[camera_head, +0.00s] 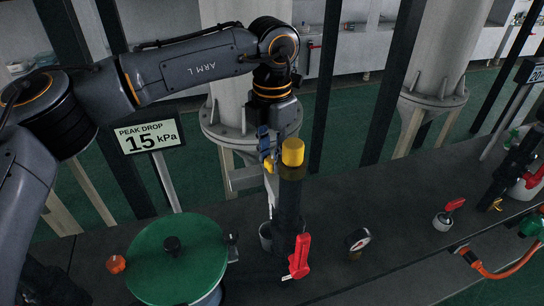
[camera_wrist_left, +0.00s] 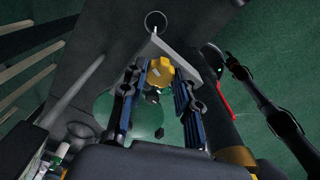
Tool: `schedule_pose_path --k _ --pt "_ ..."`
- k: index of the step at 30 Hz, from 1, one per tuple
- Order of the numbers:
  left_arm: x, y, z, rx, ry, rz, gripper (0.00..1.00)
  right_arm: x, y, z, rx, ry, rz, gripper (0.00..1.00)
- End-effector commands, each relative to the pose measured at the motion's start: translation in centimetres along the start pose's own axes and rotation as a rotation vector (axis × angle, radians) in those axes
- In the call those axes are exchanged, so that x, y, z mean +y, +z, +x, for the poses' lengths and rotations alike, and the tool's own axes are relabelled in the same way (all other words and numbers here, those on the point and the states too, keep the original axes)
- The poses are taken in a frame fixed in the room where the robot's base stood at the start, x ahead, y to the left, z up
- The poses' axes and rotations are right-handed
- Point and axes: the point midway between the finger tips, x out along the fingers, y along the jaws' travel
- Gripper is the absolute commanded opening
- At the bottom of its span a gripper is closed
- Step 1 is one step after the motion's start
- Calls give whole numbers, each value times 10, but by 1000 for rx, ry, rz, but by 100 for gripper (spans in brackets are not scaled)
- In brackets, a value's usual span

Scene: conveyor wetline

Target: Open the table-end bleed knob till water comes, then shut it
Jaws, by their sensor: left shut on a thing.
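The yellow bleed knob (camera_wrist_left: 160,72) sits between the two blue-lined fingers of my left gripper (camera_wrist_left: 158,90) in the left wrist view. In the head view a small part of the yellow knob (camera_head: 269,164) shows below my left gripper (camera_head: 266,155), beside the dark upright pipe (camera_head: 288,205). The gripper is shut on the knob. A light spout (camera_head: 271,187) points down below it, towards a small grey cup (camera_head: 265,236) on the table. I see no clear water stream.
A yellow cap (camera_head: 292,152) tops the pipe, close to the gripper. A red lever (camera_head: 299,258), a gauge (camera_head: 358,240) and a green-lidded vessel (camera_head: 178,262) stand on the dark table (camera_head: 400,262). A sign (camera_head: 150,137) reads "PEAK DROP 15 kPa".

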Motion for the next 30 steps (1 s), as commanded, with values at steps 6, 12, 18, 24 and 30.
schedule_pose_path --k 6,12,18,24,30 --pt "0 0 -1 -2 1 -8 0 0 0 0 0 0 0 38" --pt "0 0 -1 -2 1 -7 0 0 0 0 -1 0 0 38" --pt "0 0 -1 -2 1 -7 54 0 0 0 -1 0 0 38" --pt "0 0 -1 -1 1 -6 54 2 1 0 -2 3 -1 38" --pt "0 1 -17 -3 2 -6 54 2 1 0 -1 3 -1 38"
